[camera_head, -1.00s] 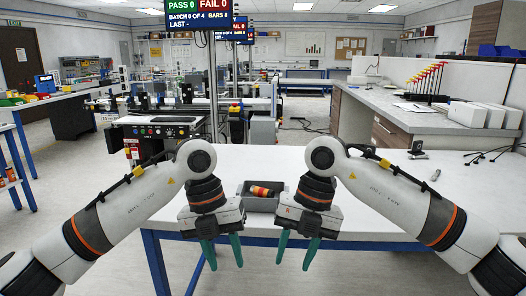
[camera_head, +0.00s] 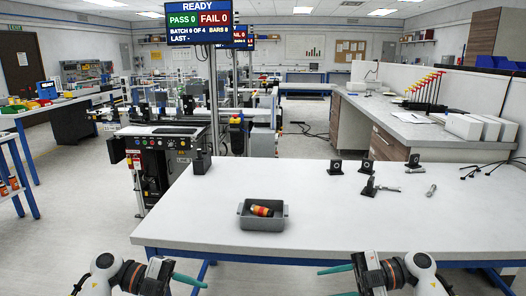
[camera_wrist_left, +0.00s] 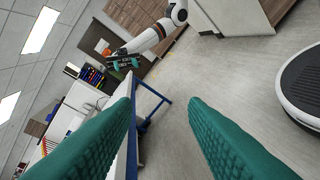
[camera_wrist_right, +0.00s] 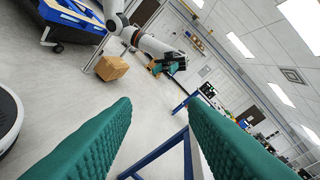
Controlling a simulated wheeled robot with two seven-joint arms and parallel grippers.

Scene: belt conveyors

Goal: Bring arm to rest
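My left gripper (camera_head: 190,280) is low in the head view, at the near edge of the white table (camera_head: 330,215), pointing inward. Its teal fingers stand apart with nothing between them in the left wrist view (camera_wrist_left: 160,100). My right gripper (camera_head: 330,281) is likewise low at the table's near edge, pointing inward. The right wrist view (camera_wrist_right: 158,104) shows its fingers apart and empty.
Several small black fixtures (camera_head: 336,167) and a metal bar-like piece (camera_head: 431,191) lie on the table's right side. A black post (camera_head: 201,162) stands at its left back corner. A conveyor machine (camera_head: 165,145) is behind left. The table's middle is mostly clear.

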